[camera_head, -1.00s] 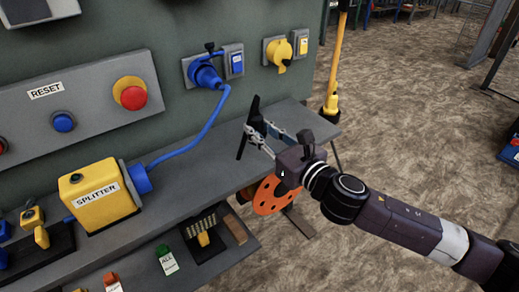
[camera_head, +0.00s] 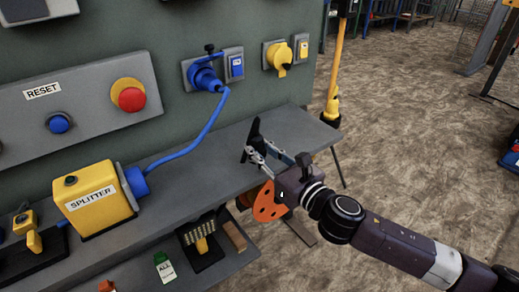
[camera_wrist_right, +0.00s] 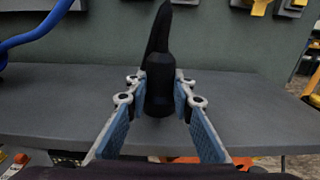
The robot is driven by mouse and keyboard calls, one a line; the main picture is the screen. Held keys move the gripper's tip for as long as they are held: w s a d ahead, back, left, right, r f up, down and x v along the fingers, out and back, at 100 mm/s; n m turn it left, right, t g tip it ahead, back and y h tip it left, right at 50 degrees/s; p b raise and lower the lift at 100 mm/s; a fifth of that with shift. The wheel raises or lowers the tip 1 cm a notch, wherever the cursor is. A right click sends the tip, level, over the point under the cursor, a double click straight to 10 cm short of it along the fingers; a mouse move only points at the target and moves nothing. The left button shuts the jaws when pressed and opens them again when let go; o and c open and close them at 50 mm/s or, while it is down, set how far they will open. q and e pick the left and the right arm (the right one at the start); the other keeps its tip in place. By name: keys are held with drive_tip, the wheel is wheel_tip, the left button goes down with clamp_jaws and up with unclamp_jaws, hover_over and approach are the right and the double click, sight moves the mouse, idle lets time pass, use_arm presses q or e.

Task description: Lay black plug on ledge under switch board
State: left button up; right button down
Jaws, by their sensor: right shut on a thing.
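The black plug (camera_head: 256,137) is held between the fingers of my right gripper (camera_head: 267,152). In the right wrist view the plug (camera_wrist_right: 160,82) stands roughly upright between the blue finger pads, its narrow end up. The right gripper (camera_wrist_right: 158,98) is shut on it. The grey ledge (camera_head: 225,150) runs along the foot of the green switch board (camera_head: 190,115). In the head view the plug shows in front of the ledge surface, near its right end; I cannot tell whether it touches. My left gripper is not in view.
A yellow splitter box (camera_head: 97,198) stands on the ledge, its blue cable (camera_head: 208,128) rising to a blue plug (camera_head: 205,76) on the board. A lower shelf (camera_head: 235,258) holds small items. An orange disc (camera_head: 268,205) shows below the gripper. The ledge right of the splitter is clear.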

drive_tip(key=c, duration=1.7)
unclamp_jaws()
